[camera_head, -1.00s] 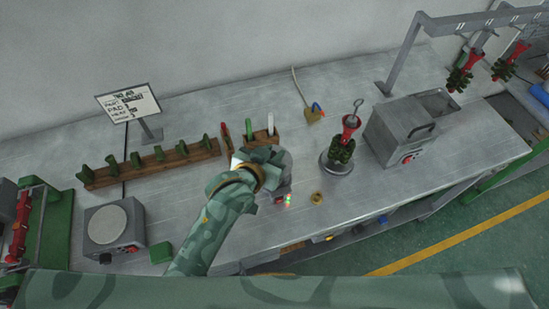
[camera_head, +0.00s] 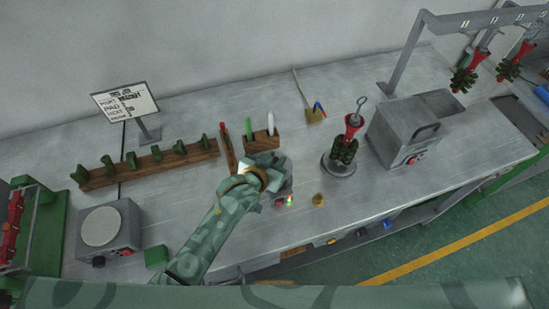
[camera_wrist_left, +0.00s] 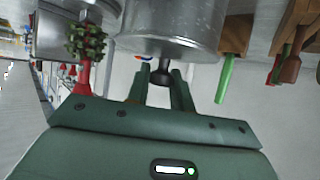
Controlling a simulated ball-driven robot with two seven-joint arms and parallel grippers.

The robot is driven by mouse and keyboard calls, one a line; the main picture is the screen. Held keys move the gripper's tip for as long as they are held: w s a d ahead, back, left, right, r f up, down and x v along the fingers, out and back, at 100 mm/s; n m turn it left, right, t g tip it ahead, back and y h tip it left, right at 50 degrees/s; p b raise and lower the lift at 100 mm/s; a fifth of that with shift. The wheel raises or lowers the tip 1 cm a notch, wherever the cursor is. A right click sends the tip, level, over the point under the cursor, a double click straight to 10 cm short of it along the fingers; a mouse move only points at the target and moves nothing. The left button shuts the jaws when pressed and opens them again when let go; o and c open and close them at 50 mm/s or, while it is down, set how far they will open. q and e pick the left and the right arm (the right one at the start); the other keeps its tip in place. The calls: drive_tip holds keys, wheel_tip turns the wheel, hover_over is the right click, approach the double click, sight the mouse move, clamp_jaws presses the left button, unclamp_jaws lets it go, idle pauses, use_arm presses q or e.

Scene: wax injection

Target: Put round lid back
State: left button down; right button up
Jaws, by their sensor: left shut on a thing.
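My left gripper (camera_head: 268,162) is over a grey pot (camera_head: 284,191) with small lit indicators, near the middle of the bench. My arm hides most of the pot in the head view. In the left wrist view, the fingers of my left gripper (camera_wrist_left: 162,88) are shut on the dark knob (camera_wrist_left: 163,75) of the round lid. The knob is at the end of the metal cylinder of the pot (camera_wrist_left: 170,25). I cannot tell whether the lid rests on the rim or is slightly apart from it. My right gripper is not in view.
A wooden block with tools (camera_head: 262,141) stands behind my gripper. A red and green wax tree on a round stand (camera_head: 338,168) and a grey box machine (camera_head: 402,135) are at right. A small brass piece (camera_head: 318,200) lies near the front edge. A hot plate (camera_head: 108,230) is at left.

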use_arm(q)
drive_tip(key=c, duration=1.2)
unclamp_jaws()
drive_tip(key=shift+c, duration=0.2)
drive_tip(key=shift+r, duration=0.1)
drive_tip(key=shift+s+a+r, duration=0.1)
drive_tip(key=shift+s+r, duration=0.1)
drive_tip(key=shift+r, duration=0.1)
drive_tip(key=p+v, duration=0.3)
drive_tip(key=v, duration=0.8)
drive_tip(key=shift+s, duration=0.25)
drive_tip(key=shift+a, duration=0.1)
